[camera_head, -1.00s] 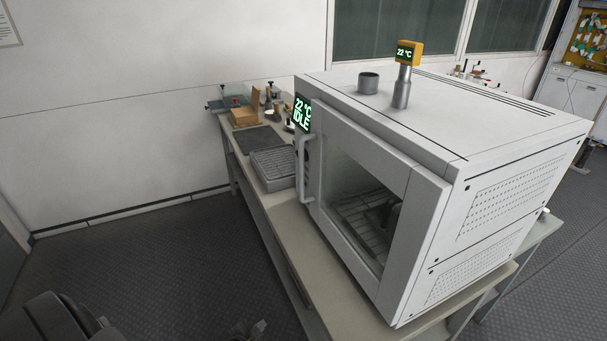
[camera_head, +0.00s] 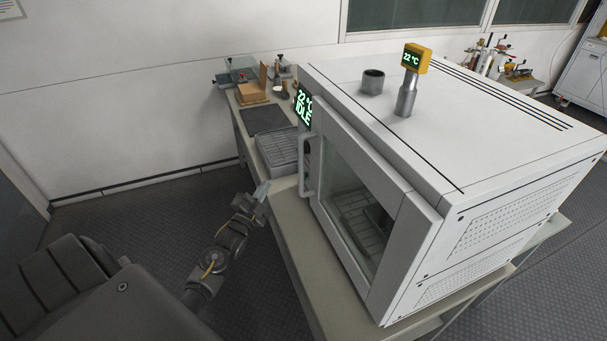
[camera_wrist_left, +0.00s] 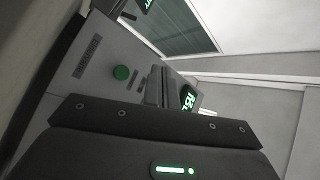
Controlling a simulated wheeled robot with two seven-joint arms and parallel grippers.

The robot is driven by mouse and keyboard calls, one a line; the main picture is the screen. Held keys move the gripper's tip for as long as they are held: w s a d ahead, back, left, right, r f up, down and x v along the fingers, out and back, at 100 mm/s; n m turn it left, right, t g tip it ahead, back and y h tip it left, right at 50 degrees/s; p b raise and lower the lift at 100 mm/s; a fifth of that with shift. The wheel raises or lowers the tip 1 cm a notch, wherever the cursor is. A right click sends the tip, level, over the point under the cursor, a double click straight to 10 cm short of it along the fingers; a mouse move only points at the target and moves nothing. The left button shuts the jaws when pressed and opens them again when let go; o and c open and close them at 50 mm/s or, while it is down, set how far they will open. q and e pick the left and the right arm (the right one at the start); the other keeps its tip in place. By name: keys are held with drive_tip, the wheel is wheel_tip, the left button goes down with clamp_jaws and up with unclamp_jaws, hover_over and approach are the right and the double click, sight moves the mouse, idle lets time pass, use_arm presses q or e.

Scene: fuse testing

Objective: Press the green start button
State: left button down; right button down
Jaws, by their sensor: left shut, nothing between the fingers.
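The green start button (camera_wrist_left: 121,72) is a round green disc on the grey front panel (camera_wrist_left: 88,72) of the test chamber, in the left wrist view. In the head view, I cannot make out the button; the chamber (camera_head: 465,125) is a large white box with a glass door and a display (camera_head: 303,107) reading 22 °C and IDLE. My left gripper (camera_head: 263,190) is shut and empty, in front of the table edge, left of the door handle and apart from the chamber. My right gripper is out of view.
The vertical door handle (camera_head: 304,166) sticks out close to the left gripper. A grey tray (camera_head: 279,153) and a dark mat (camera_head: 264,119) lie on the table beyond. A sensor post (camera_head: 407,95) stands on the chamber. The floor left of the table is clear.

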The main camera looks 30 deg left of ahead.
use_arm(q)
drive_tip(key=shift+s, duration=0.1)
drive_tip(key=w+d+b, duration=0.2)
drive_tip(key=w+d, duration=0.3)
drive_tip(key=w, duration=0.2)
drive_tip(key=shift+w, duration=0.15)
idle(1.3)
drive_tip(key=shift+w+d, duration=0.1)
drive_tip(key=shift+w, duration=0.05)
idle(0.9)
drive_tip(key=shift+w+d, duration=0.15)
drive_tip(key=shift+w, duration=0.1)
